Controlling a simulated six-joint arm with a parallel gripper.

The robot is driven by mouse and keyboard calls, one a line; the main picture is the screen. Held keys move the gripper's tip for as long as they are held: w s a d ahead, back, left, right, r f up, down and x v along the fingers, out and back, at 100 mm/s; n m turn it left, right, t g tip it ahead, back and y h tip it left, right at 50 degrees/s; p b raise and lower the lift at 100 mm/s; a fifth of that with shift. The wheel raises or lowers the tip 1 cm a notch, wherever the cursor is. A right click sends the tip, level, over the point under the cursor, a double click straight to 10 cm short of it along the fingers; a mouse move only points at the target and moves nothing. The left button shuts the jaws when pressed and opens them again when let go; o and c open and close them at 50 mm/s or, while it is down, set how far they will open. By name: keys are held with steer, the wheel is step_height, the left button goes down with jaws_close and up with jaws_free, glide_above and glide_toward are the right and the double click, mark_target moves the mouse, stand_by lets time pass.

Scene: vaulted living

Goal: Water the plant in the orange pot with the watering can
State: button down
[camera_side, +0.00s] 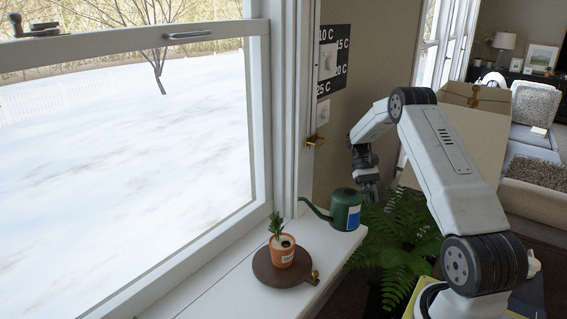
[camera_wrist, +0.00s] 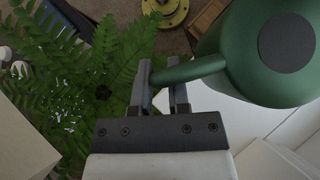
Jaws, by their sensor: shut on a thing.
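The green watering can (camera_side: 346,210) is at the right end of the white windowsill, its spout pointing left towards the pot. It appears upright; I cannot tell whether it touches the sill. My gripper (camera_side: 370,190) is at the can's right side. In the wrist view my gripper (camera_wrist: 164,88) is shut on the handle of the can (camera_wrist: 235,60). The orange pot (camera_side: 281,252) with a small green plant (camera_side: 276,226) stands on a round brown board (camera_side: 262,268) on the sill, left of and nearer than the can.
The window frame (camera_side: 285,110) rises behind the sill (camera_side: 225,290). A large fern (camera_side: 395,245) fills the space below and right of the can. A cardboard box (camera_side: 455,135) stands behind my arm. A small brass piece (camera_side: 315,276) sits at the board's edge.

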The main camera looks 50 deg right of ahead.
mark_target(353, 191)
steer(key=shift+w+a+f+m+g+h, duration=0.2)
steer(key=shift+w+a+h, duration=0.2)
steer(key=shift+a, duration=0.25)
steer(key=shift+w+a+f+m+g+h, duration=0.15)
steer(key=shift+w+a+g+h, duration=0.15)
steer(key=shift+a, duration=0.3)
steer(key=shift+w+a+f+m+g+h, duration=0.15)
steer(key=shift+w+a+h, duration=0.15)
steer(key=shift+w+a, duration=0.25)
stand_by(0.4)
steer(key=shift+s+a+r, duration=0.1)
steer(key=shift+a+r, duration=0.05)
steer(key=shift+r, duration=0.2)
steer(key=shift+a+r+m+g+h, duration=0.15)
steer(key=shift+r+m+g+h, duration=0.2)
steer(key=shift+r, duration=0.4)
steer(key=shift+a+r+m+g+h, duration=0.1)
steer(key=shift+r+m+g+h, duration=0.1)
steer(key=shift+r+h, duration=0.4)
steer(key=shift+m+g+h, duration=0.4)
steer(key=shift+m+h, duration=0.05)
steer(key=shift+h, duration=0.2)
steer(key=shift+w+a+r, duration=0.2)
steer(key=shift+r, duration=0.6)
steer(key=shift+w+a+r, duration=0.15)
steer(key=shift+a+r, duration=0.1)
steer(key=shift+r, duration=0.55)
steer(key=shift+w+a+r, duration=0.2)
steer(key=shift+r, duration=0.6)
